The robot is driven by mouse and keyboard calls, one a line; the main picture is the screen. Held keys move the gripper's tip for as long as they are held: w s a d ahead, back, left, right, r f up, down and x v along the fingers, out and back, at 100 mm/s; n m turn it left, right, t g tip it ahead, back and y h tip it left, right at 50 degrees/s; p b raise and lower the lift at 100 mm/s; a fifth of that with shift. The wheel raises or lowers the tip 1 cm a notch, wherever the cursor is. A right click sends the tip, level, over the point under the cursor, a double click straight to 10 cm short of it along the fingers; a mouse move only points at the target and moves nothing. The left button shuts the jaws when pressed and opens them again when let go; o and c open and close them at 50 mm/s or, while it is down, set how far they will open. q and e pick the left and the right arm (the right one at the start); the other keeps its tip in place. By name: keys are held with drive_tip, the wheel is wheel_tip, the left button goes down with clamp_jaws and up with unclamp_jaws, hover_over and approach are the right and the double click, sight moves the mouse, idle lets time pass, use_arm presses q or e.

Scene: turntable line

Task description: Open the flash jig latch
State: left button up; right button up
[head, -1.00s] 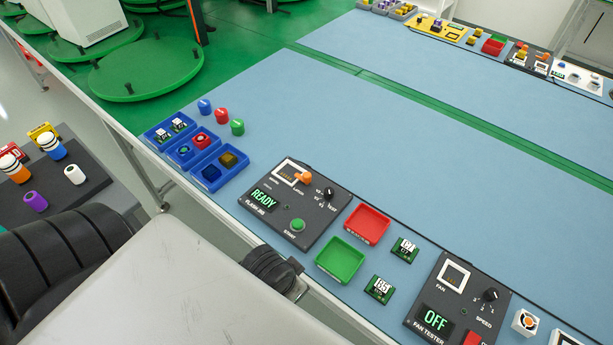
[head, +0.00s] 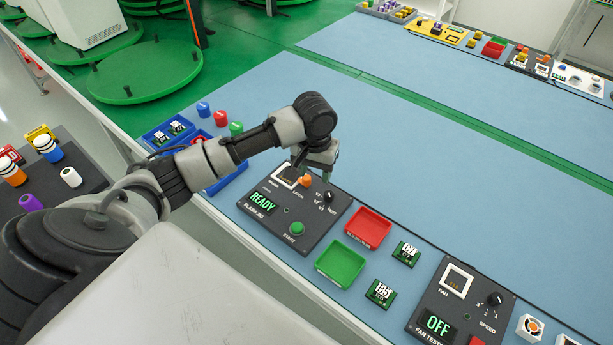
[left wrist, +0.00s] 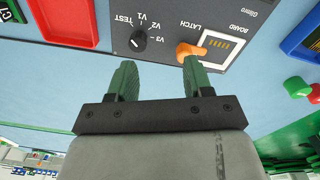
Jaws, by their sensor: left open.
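The flash jig (head: 283,229) is a dark panel with a lit READY display, a green button and a black knob. Its latch (head: 305,182) is a small orange lever beside the board socket; it also shows in the left wrist view (left wrist: 189,50). My left gripper (head: 316,174) is over the jig's far edge, open and empty. In the left wrist view its green fingertips (left wrist: 158,65) point at the panel. The right-hand finger there is close to the latch's rounded end; I cannot tell if they touch. My right gripper is not in view.
A red tray (head: 368,228) and a green tray (head: 341,263) lie right of the jig, with small boards (head: 406,253) beyond. The fan tester (head: 457,310) reads OFF. Blue bins (head: 227,182) are partly behind my left arm. The mat behind the jig is clear.

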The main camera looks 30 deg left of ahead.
sight(306, 178)
use_arm(q)
drive_tip(key=w+a+r+n, duration=0.2)
drive_tip(key=a+r, duration=0.1)
drive_tip(key=a, duration=0.1)
wheel_tip(306, 178, down, 10)
drive_tip(key=shift+d+f, duration=0.1)
drive_tip(key=shift+f, duration=0.05)
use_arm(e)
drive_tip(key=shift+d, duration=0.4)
use_arm(q)
drive_tip(key=c, duration=0.9)
drive_tip(key=shift+c, duration=0.2)
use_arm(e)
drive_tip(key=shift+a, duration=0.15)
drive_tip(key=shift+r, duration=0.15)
